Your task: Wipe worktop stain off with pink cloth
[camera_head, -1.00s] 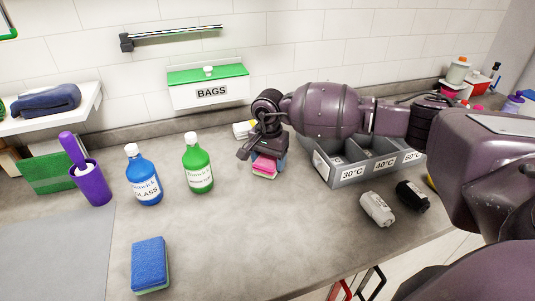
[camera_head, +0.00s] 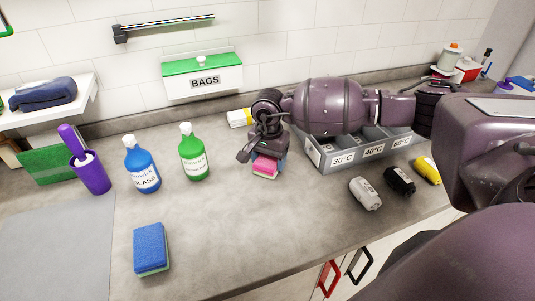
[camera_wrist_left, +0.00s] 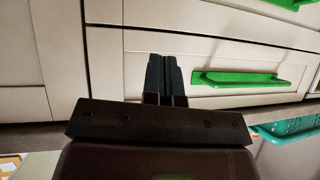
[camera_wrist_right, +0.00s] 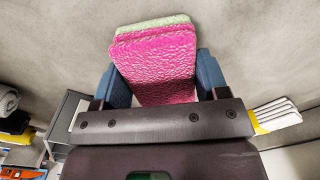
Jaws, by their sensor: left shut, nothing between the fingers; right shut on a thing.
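The pink cloth (camera_head: 266,166) is a thick pink pad with a pale green layer, seen close in the right wrist view (camera_wrist_right: 155,65). My right gripper (camera_head: 266,152) points down over the middle of the worktop (camera_head: 225,235) and is shut on the cloth, with blue fingers on both sides of it. The cloth is at or just above the surface; I cannot tell if it touches. No stain is clearly visible on the worktop. My left gripper (camera_wrist_left: 165,75) is shut and empty in front of pale drawers in the left wrist view.
A green bottle (camera_head: 194,155) and blue bottle (camera_head: 141,167) stand left of the cloth. A blue sponge (camera_head: 150,247) lies front left. A grey divided tray (camera_head: 325,158) stands right, with rolled grey (camera_head: 365,193) and black (camera_head: 400,181) cloths before it. The front middle is clear.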

